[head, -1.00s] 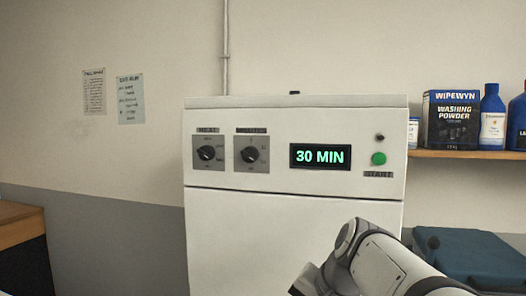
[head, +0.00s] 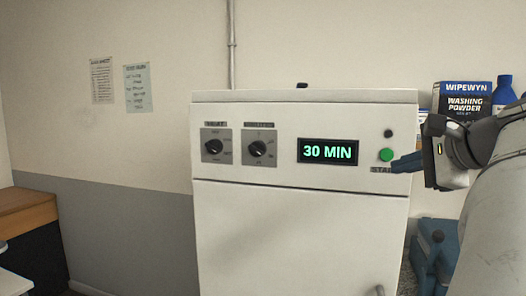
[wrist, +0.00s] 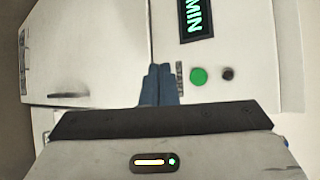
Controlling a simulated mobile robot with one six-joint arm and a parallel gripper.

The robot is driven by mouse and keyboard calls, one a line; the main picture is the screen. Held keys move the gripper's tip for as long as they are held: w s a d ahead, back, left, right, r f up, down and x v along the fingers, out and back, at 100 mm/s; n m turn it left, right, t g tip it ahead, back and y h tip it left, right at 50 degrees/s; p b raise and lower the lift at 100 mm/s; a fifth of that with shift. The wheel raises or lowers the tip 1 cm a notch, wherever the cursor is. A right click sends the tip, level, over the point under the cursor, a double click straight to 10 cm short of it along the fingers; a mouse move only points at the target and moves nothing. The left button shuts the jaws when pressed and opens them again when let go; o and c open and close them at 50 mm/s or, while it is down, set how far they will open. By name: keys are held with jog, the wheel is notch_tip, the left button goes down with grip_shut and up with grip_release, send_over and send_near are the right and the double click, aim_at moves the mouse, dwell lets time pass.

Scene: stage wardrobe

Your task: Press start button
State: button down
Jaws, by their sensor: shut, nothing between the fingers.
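The green start button (head: 386,155) sits at the right of the white machine's front panel, above a dark START label (head: 382,170) that my fingers partly cover. In the wrist view the round green button (wrist: 198,76) lies just to the right of my fingertips. My gripper (head: 393,165) is shut and empty, its blue fingers together just below and right of the button in the head view. The fingers also show in the wrist view (wrist: 158,72), beside the label (wrist: 179,78). I cannot tell whether they touch the panel.
The display (head: 328,151) reads 30 MIN, with two dials (head: 257,148) to its left. A small black knob (head: 388,133) sits above the button. A washing powder box (head: 466,101) and blue bottle (head: 504,93) stand at right behind my arm.

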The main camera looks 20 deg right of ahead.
jog(key=p, duration=0.3)
send_near(387, 155)
jog(key=w+a+f, duration=0.3)
jog(key=w, duration=0.1)
jog(key=shift+w+d+f, duration=0.15)
jog(key=shift+w+f, duration=0.2)
dwell(1.6)
jog(key=shift+w+d, duration=0.2)
jog(key=shift+w, duration=0.2)
jog(key=shift+w+d+p, duration=0.2)
jog(key=shift+w+p, duration=0.1)
jog(key=shift+p, duration=0.1)
dwell(0.5)
jog(key=shift+s, duration=0.1)
jog(key=shift+s+a+b, duration=0.3)
jog(key=shift+s+a, duration=0.1)
jog(key=shift+s, duration=0.15)
